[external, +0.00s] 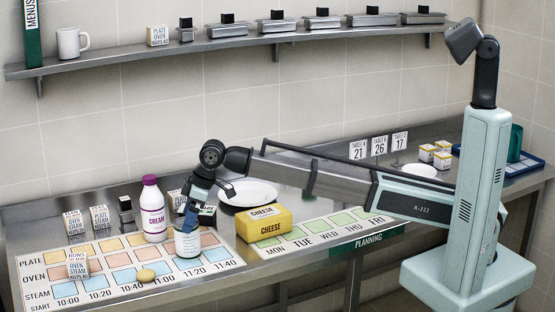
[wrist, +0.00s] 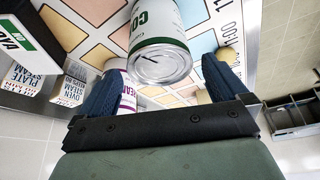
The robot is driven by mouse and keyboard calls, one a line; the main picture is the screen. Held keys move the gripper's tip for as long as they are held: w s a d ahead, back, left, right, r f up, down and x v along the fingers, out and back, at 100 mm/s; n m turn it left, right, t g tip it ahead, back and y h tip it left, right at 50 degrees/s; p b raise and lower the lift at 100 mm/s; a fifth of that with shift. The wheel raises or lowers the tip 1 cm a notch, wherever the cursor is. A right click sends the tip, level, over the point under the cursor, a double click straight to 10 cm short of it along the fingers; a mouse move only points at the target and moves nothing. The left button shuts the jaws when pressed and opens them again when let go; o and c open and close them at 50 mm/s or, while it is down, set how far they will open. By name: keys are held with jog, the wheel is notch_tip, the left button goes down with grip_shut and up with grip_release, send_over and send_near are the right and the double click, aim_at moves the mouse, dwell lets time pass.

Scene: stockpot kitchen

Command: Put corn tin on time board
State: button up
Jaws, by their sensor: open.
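The corn tin (external: 187,244) is white with a green-lettered label. It appears to stand upright on the time board (external: 215,268), near the 11:00 column. In the wrist view the corn tin (wrist: 160,45) shows its bare metal end towards me, with "CO" readable. My gripper (external: 190,213) is pointed down at the top of the tin. In the wrist view my gripper (wrist: 160,68) is open, with the tin's near end between or just beyond the fingertips. Finger contact cannot be made out. The time board also shows in the wrist view (wrist: 85,12).
A cream bottle (external: 152,212) stands close left of the tin. A yellow cheese block (external: 263,224) and a white plate (external: 250,193) lie to the right. A round yellowish item (external: 145,275) and a small card box (external: 78,265) sit on the board. The planning board (external: 315,228) is further right.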

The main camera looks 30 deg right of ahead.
jog(key=v, duration=0.7)
jog(key=shift+r, duration=0.15)
